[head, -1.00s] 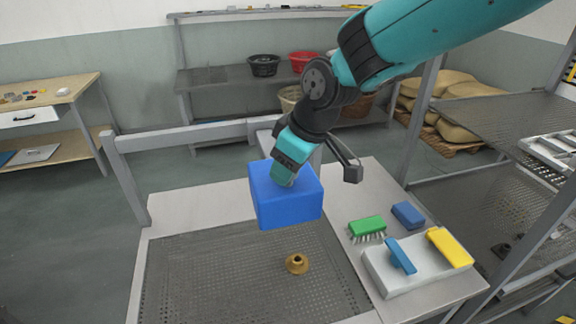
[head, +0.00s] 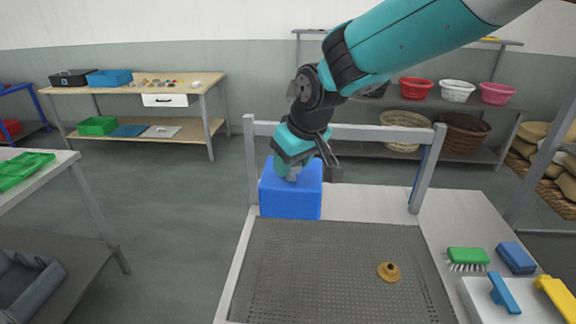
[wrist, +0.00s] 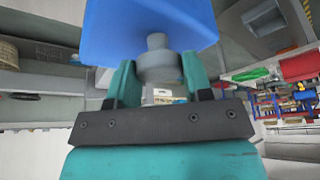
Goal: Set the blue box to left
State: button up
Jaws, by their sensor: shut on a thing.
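The blue box (head: 290,196) hangs from my gripper (head: 290,174) in the head view, at the left end of the metal frame over the perforated tank top. The wrist view shows the blue box (wrist: 150,25) beyond the fingers, with a grey round knob (wrist: 158,64) on it. My gripper (wrist: 158,82) is shut on this knob, one teal finger on each side. Whether the box's underside touches anything is unclear.
A brass fitting (head: 388,271) sits on the perforated surface (head: 320,275). A green brush (head: 467,257) and blue block (head: 516,257) lie at right. A table with a green tray (head: 22,168) stands at left, with open floor between.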

jog(key=shift+a, duration=0.2)
jog(key=o, duration=1.3)
jog(key=shift+a, duration=0.15)
jog(key=shift+r, duration=0.1)
jog(key=shift+d+r, duration=0.2)
jog(key=b+v, duration=0.3)
jog(key=v, duration=1.4)
jog(key=shift+a+b, duration=0.1)
jog(key=shift+b, duration=0.25)
jog(key=shift+f, duration=0.1)
jog(key=s+d+f+g, duration=0.1)
jog(key=s+d+f, duration=0.1)
jog(key=s+f, duration=0.3)
jog(key=s+d+f+g+y, duration=0.1)
jog(key=s+f, duration=0.4)
jog(key=s, duration=0.5)
jog(key=s+d+f+g, duration=0.1)
jog(key=s+d+f, duration=0.1)
jog(key=s+f, duration=0.3)
jog(key=shift+s+d+f+g+y+b, duration=0.1)
jog(key=shift+s+f+g, duration=0.05)
jog(key=shift+s, duration=0.35)
jog(key=shift+s+d+f+g+y+b, duration=0.1)
jog(key=shift+s+d+f+b, duration=0.05)
jog(key=shift+s, duration=0.35)
jog(key=shift+s+d+f+g+y+b, duration=0.1)
jog(key=shift+s+g, duration=0.05)
jog(key=shift+s, duration=0.35)
